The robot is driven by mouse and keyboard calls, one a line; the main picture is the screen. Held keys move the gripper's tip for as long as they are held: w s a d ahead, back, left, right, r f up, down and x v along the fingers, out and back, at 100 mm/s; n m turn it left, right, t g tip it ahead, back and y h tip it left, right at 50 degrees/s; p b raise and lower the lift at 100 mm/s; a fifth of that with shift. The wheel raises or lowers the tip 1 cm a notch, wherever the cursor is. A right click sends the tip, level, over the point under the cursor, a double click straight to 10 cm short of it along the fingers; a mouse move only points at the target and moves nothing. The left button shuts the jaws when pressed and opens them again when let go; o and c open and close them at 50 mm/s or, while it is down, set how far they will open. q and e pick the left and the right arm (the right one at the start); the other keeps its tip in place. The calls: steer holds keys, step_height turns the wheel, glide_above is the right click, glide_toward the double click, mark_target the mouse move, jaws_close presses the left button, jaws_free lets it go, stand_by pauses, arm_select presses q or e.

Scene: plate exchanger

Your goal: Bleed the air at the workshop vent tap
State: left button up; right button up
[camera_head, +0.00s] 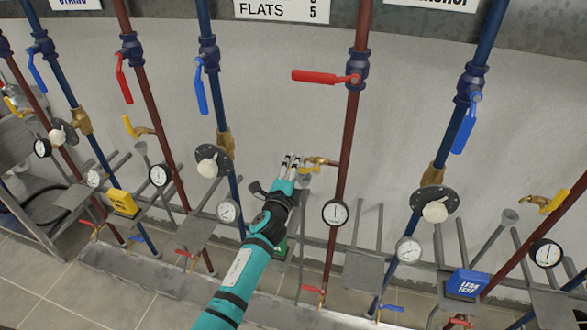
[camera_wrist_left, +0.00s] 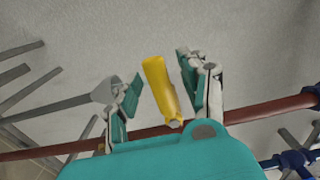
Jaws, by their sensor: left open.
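My left gripper (camera_head: 291,160) is open at the middle of the head view, beside a small brass vent tap (camera_head: 322,162) on a red pipe (camera_head: 347,160). In the left wrist view the tap's yellow handle (camera_wrist_left: 161,90) stands between the two spread fingers of my gripper (camera_wrist_left: 158,85), with a visible gap on each side. A grey funnel (camera_wrist_left: 108,90) is beside the left finger; in the head view the arm mostly hides it. The red lever (camera_head: 318,77) above lies across this pipe. My right gripper is not in view.
Blue and red pipes with gauges (camera_head: 336,212) and valves stand around. A yellow box (camera_head: 122,202) and a blue "leak test" box (camera_head: 467,284) sit low on grey supports. Another yellow-handled tap (camera_head: 548,203) is at the right. A partly cut-off sign (camera_head: 440,3) is above.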

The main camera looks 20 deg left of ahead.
arm_select(q)
jaws_close()
stand_by(0.5)
